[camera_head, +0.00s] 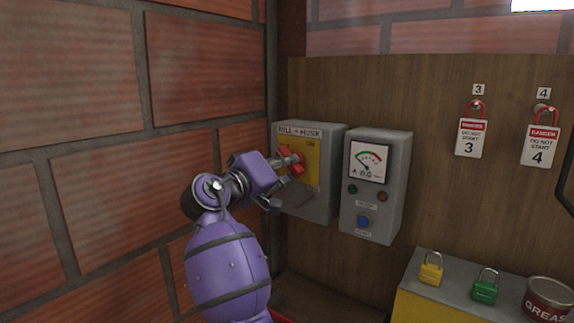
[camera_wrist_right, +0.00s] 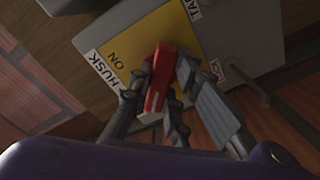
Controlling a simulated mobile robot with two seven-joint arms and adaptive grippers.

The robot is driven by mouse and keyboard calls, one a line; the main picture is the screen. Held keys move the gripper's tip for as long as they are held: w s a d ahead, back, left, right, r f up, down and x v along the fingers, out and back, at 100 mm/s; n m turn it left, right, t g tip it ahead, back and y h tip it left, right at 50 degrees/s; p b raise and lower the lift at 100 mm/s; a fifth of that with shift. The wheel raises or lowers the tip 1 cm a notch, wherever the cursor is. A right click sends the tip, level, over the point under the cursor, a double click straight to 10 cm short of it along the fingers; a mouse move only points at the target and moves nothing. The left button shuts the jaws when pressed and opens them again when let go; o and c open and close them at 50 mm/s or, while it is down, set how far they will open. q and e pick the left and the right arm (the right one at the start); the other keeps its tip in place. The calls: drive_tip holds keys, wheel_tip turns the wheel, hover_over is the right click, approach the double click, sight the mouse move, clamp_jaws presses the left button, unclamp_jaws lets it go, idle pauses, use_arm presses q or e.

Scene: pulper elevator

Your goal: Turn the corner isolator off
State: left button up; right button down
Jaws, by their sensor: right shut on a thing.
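The corner isolator is a grey box (camera_head: 310,205) with a yellow plate and a red rotary handle (camera_head: 297,161), on the wooden panel beside the brick wall. Its label reads partly "HUSK". The word "ON" shows on the yellow plate. My right gripper (camera_head: 284,168) is at the front of the isolator, shut on the red handle, partly hiding it. In the right wrist view the red handle (camera_wrist_right: 160,78) stands between the fingers, close to the "ON" mark. My left gripper is not in view.
A grey meter box (camera_head: 377,185) with a gauge and a blue button is close on the right. Danger tags 3 (camera_head: 471,138) and 4 (camera_head: 540,145) hang farther right. A yellow padlock (camera_head: 431,270), a green padlock (camera_head: 486,287) and a grease tin (camera_head: 547,301) stand at lower right.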

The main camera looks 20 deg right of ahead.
drive_tip(key=shift+n, duration=4.1)
drive_tip(key=c, duration=1.6)
unclamp_jaws()
drive_tip(key=shift+c, duration=0.2)
drive_tip(key=v, duration=1.2)
drive_tip(key=shift+s, duration=0.1)
